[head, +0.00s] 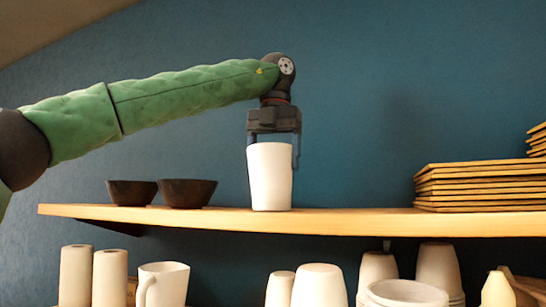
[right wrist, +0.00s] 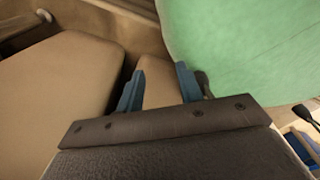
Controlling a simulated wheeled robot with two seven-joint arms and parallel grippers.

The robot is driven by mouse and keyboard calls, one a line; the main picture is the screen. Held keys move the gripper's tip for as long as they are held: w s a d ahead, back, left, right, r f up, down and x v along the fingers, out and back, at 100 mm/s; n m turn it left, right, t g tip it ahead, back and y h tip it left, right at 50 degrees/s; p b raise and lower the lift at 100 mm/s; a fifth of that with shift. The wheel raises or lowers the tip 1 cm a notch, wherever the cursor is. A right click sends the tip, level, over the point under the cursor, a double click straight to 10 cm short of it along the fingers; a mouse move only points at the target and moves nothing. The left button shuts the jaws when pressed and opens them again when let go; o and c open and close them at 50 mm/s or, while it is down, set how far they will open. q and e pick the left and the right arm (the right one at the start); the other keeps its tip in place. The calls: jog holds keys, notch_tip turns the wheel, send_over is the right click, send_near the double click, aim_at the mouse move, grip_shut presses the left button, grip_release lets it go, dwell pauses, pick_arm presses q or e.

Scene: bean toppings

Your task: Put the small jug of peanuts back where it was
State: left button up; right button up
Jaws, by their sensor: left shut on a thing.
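A plain white tapered jug (head: 270,178) is upright at the middle of the wooden shelf (head: 340,222), its base at the shelf top. Whether it rests its full weight there I cannot tell. My left gripper (head: 273,143) points down over it and is shut on its rim. The inside of the jug is hidden, so no peanuts show.
Two dark bowls (head: 188,193) stand left of the jug. A stack of wooden boards (head: 480,185) lies on the right. The shelf is clear between jug and boards. Below are white cups (head: 319,286), a handled mug (head: 163,284) and other vessels.

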pick_arm(q)
jog(key=shift+f, duration=0.15)
jog(key=o, duration=1.5)
jog(key=shift+w, duration=0.1)
jog(key=shift+s+d+r, duration=0.1)
jog(key=shift+d+r, duration=0.05)
jog(key=shift+r, duration=2.95)
jog(key=shift+s+d+r, duration=0.1)
jog(key=shift+r, duration=2.95)
